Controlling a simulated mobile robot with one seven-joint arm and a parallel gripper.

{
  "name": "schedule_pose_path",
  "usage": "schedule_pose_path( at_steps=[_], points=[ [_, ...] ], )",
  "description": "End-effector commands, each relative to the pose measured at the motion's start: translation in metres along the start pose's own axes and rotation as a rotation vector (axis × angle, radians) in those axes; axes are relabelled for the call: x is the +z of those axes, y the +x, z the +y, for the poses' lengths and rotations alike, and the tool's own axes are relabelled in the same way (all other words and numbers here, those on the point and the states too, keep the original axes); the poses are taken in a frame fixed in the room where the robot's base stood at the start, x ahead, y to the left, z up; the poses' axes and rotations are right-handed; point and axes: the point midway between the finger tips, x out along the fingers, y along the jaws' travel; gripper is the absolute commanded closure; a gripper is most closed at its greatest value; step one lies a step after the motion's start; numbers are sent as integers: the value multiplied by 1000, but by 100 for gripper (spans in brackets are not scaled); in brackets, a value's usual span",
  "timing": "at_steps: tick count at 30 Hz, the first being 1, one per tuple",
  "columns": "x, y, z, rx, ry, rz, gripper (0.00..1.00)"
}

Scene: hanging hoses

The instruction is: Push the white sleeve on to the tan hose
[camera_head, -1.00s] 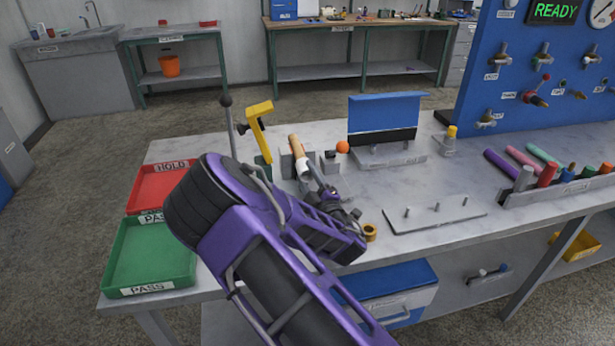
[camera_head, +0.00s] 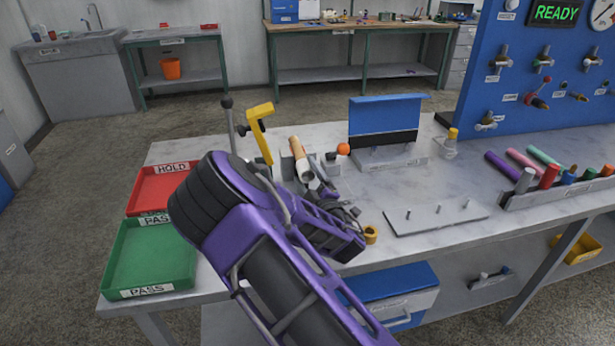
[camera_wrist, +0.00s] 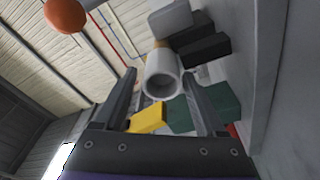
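The tan hose (camera_head: 297,146) rises at a tilt beside grey blocks on the bench. The white sleeve (camera_head: 304,171) sits at the hose's lower, near end. In the wrist view the sleeve (camera_wrist: 161,84) shows its open round end towards me, with a sliver of the tan hose (camera_wrist: 159,44) behind it. How far the sleeve covers the hose cannot be told. My gripper (camera_wrist: 160,76) has one finger on each side of the sleeve, with a visible gap at the left; it looks open. In the head view my purple arm partly hides it.
A grey block and dark blocks (camera_wrist: 204,49) stand close to the sleeve in the wrist view. An orange ball (camera_head: 343,149) and a yellow-topped stand (camera_head: 260,125) are close by. Red (camera_head: 135,201) and green trays (camera_head: 187,265) lie left. A pegged plate (camera_head: 436,218) lies right.

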Motion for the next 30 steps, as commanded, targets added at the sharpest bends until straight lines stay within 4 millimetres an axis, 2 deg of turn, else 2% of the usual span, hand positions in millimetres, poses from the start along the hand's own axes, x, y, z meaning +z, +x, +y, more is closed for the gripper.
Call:
schedule_pose_path(
  at_steps=[10,14,20,30],
  points=[
    [1,-2,-2,-5,0,-4,16],
    [2,-10,-2,-5,0,-7,16],
    [2,-48,-2,-6,1,-9,16],
    [3,-131,-2,-5,-1,-9,16]
  ],
)
